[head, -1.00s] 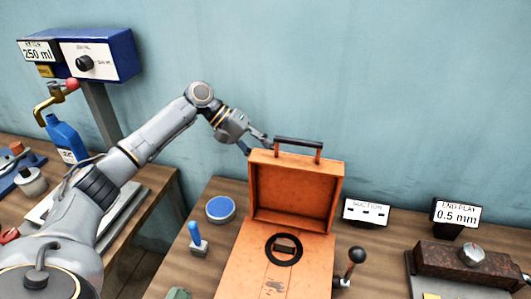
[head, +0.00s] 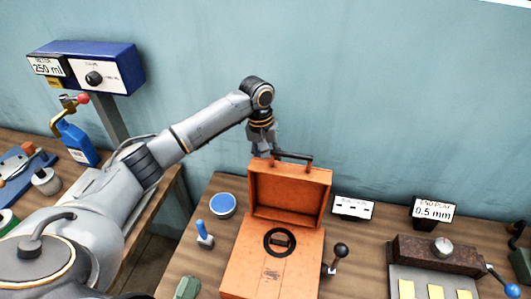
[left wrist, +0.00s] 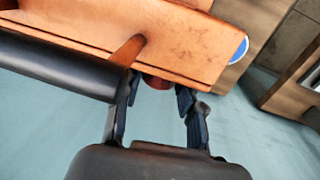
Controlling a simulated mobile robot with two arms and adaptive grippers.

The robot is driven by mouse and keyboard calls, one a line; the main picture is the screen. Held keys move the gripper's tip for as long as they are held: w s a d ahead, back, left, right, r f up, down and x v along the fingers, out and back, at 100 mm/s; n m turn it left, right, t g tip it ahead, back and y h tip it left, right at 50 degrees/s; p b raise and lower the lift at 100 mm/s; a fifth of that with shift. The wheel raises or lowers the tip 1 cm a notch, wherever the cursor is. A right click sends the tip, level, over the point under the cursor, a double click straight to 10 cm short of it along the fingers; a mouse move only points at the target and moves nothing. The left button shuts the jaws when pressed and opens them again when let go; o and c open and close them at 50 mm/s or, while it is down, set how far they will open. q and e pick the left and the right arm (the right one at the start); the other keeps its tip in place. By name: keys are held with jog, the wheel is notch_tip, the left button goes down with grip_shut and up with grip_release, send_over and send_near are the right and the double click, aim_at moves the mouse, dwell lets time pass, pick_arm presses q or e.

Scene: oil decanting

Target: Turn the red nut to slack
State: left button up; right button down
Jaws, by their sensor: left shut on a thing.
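A small dark red rounded piece (left wrist: 157,82), which looks like the red nut, sits at the edge of the orange case lid in the left wrist view. My left gripper (left wrist: 158,86) has its fingers on either side of it and is shut on it. In the head view my left gripper (head: 263,152) points down beside the left end of the black lid handle (head: 292,156), at the top of the raised lid (head: 290,197). The nut is hidden there. My right gripper is in neither current view.
The open orange case (head: 245,270) stands on the wooden bench. A blue round pad (head: 222,204) and a blue-handled lever (head: 203,233) are left of it; a black-knobbed lever (head: 336,258) is right. Signs and a rusty block (head: 415,253) stand farther right. The wall is close behind.

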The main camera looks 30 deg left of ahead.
pick_arm(q)
jog(key=y, duration=0.2)
jog(key=d+y, duration=0.1)
jog(key=shift+w+g+y, duration=0.1)
jog(key=shift+g+y, duration=0.3)
jog(key=g+y, duration=0.1)
jog(key=y, duration=0.2)
jog(key=shift+d+f+y, duration=0.1)
jog(key=shift+d+y, duration=0.05)
jog(key=shift+y, duration=0.25)
jog(key=shift+f+y, duration=0.1)
jog(key=shift+y, duration=0.2)
jog(key=o, duration=1.2)
jog(key=v, duration=1.2)
jog(key=shift+w, duration=0.15)
